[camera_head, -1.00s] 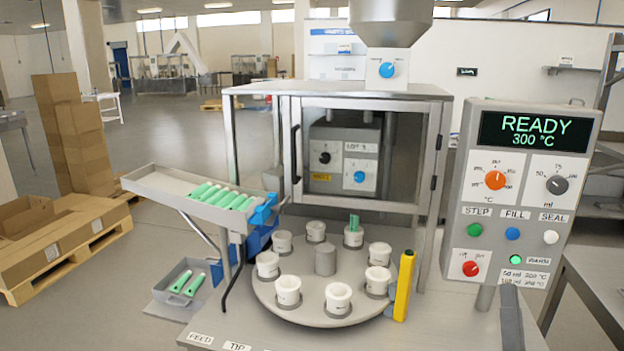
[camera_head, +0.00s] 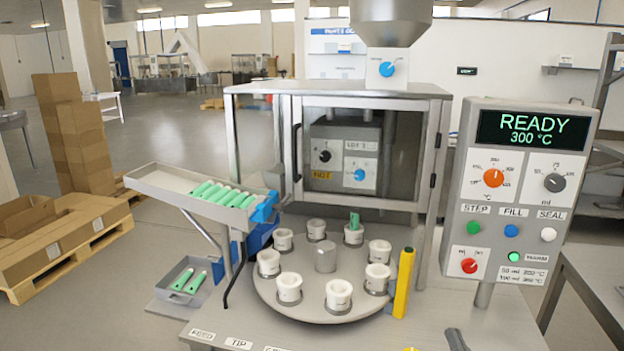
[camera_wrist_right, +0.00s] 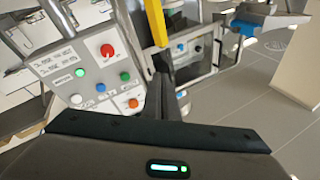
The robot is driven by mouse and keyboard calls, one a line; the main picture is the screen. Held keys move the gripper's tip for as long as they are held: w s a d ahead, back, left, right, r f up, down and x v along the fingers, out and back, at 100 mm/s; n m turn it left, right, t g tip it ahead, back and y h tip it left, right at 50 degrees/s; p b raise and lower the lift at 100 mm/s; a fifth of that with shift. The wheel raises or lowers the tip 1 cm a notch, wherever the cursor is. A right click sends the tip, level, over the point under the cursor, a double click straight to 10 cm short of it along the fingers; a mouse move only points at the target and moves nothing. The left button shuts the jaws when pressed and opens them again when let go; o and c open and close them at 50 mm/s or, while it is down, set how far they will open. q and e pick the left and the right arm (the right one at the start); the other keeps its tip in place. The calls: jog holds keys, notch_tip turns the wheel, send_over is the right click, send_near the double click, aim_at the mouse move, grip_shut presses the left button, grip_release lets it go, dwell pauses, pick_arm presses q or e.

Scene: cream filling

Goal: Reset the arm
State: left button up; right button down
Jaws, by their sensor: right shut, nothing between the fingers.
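My right gripper (camera_head: 457,339) shows only as a dark tip at the bottom edge of the head view, in front of the control panel (camera_head: 519,190). In the right wrist view its dark fingers (camera_wrist_right: 162,62) are together and hold nothing. They lie between the upside-down panel (camera_wrist_right: 95,75) and the cabinet, below the yellow post (camera_wrist_right: 155,22) in the picture. Nothing touches the fingers visibly. My left gripper is not in view. The panel screen (camera_head: 535,130) reads READY 300 °C.
The round turntable (camera_head: 275,300) carries several white cups; a green tube (camera_head: 354,220) stands in a rear one. The yellow post (camera_head: 404,283) rises at its right. A tilted tray (camera_head: 160,181) and a grey bin (camera_head: 168,296) hold green tubes at left. The front right tabletop is mostly clear.

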jog(key=s+a+f+n+g, duration=0.25)
jog(key=s+f+g, duration=0.2)
jog(key=f, duration=0.45)
jog(key=s+a+f+n+g, duration=0.1)
jog(key=s+a+f+g, duration=0.3)
jog(key=f, duration=0.4)
jog(key=s+f+n+g+h, duration=0.1)
jog(key=s+f+g, duration=0.4)
jog(key=s, duration=0.7)
jog(key=s+f+n+g+h, duration=0.1)
jog(key=s+f+g, duration=0.4)
jog(key=s, duration=0.6)
notch_tip(320, 180, down, 29)
jog(key=s, duration=0.1)
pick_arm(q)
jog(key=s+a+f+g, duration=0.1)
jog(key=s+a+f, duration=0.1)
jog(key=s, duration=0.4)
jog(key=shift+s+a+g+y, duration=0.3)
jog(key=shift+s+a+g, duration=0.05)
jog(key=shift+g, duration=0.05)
pick_arm(e)
jog(key=s+d+f+g, duration=0.1)
jog(key=s+d+f, duration=0.2)
jog(key=s+f, duration=1.3)
